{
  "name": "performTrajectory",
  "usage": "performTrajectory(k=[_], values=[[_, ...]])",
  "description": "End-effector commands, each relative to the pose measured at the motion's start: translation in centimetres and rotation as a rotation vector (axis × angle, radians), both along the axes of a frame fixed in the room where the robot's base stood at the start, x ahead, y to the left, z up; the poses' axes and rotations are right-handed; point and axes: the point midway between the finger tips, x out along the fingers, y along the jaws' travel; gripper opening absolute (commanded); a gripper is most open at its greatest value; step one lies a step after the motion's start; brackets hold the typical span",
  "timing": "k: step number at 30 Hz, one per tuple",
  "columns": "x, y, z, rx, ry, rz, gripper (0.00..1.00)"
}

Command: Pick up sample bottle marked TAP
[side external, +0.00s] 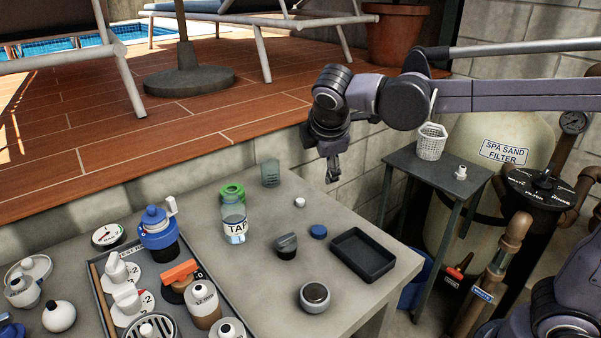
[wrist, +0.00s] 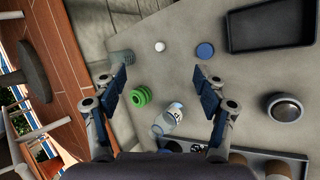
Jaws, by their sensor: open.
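The sample bottle marked TAP (side external: 235,220) is clear with a white label and stands on the grey bench, just in front of a green ring-shaped item (side external: 232,191). In the wrist view the bottle (wrist: 168,120) shows below the middle, between and under the spread fingers, with its label partly visible. My gripper (side external: 332,177) is above the far right part of the bench, well up and to the right of the bottle. In the wrist view my gripper (wrist: 161,75) is open, with nothing between its blue-padded fingers.
Near the bottle are a translucent grey-green container (side external: 270,173), a dark-capped small jar (side external: 286,245), a blue cap (side external: 318,231) and a white cap (side external: 299,202). A black tray (side external: 362,255) lies right. A crowded parts tray (side external: 101,300) with a blue-topped container (side external: 158,232) stands left.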

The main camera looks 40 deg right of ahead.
Motion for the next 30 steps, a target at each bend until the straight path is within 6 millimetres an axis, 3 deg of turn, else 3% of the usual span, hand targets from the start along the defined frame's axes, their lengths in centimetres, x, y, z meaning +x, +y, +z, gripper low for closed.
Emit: performTrajectory(k=[3, 12, 18, 23, 24, 27, 30], values=[[2.9, 2.2, -0.1, -0.155, 0.059, 0.125, 0.72], [8.7, 8.6, -1.2, -0.553, 0.212, 0.389, 0.72], [11.0, 13.8, -2.8, -0.807, 0.315, 0.519, 0.72], [11.6, 17.9, -4.4, -0.990, 0.394, 0.593, 0.72], [11.7, 18.8, -4.8, -1.030, 0.413, 0.604, 0.72], [11.7, 18.1, -8.7, -1.019, 0.413, 0.598, 0.72], [11.7, 18.1, -11.3, -1.017, 0.411, 0.598, 0.72]])
